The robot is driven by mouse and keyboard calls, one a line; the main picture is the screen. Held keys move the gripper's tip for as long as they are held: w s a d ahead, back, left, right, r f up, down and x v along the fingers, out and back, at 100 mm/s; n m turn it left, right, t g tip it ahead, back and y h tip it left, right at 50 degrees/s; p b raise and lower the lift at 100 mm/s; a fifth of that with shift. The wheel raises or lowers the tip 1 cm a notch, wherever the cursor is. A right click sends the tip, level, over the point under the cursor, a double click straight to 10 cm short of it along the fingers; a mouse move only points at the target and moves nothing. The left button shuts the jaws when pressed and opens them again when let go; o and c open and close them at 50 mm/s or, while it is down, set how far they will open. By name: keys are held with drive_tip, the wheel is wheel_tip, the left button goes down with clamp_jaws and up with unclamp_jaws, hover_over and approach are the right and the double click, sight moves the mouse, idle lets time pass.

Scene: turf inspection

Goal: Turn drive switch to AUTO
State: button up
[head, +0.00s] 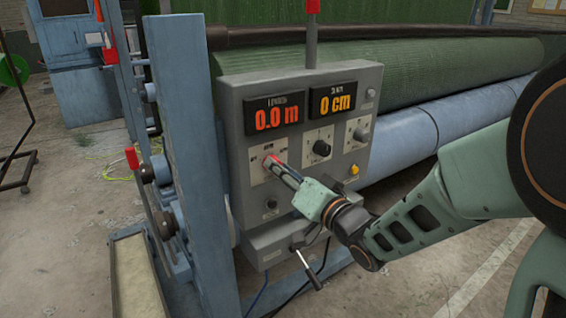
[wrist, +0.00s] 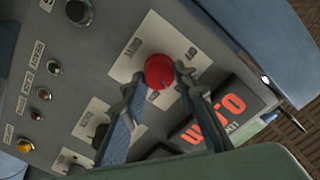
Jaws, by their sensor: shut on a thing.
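The control panel (head: 232,120) is a grey box facing me. A red rotary knob (wrist: 159,71), which I take for the drive switch, sits on a pale label plate (wrist: 140,42). The plate's lettering is too small to read, and I cannot tell which position the knob points to. My gripper (wrist: 160,76) is shut on the red knob, with one finger on each side of it. In the head view my gripper (head: 273,164) reaches the panel's left part from the lower right, and its fingers partly hide the knob.
Black knobs (head: 321,147) and a yellow button (head: 353,170) lie right of my fingers. A lever (head: 308,268) sticks out below. A blue frame post (head: 180,130) stands close on the left; a green turf roll (head: 430,75) lies behind.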

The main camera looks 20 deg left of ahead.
drive_tip(key=shift+w+m+p, duration=0.1)
drive_tip(key=shift+m+p, duration=2.8)
drive_tip(key=shift+m, duration=1.5)
drive_tip(key=o, duration=1.2)
drive_tip(key=shift+f, duration=0.1)
drive_tip(key=shift+c, duration=0.2)
drive_tip(key=shift+d, duration=0.15)
drive_tip(key=v, duration=0.7)
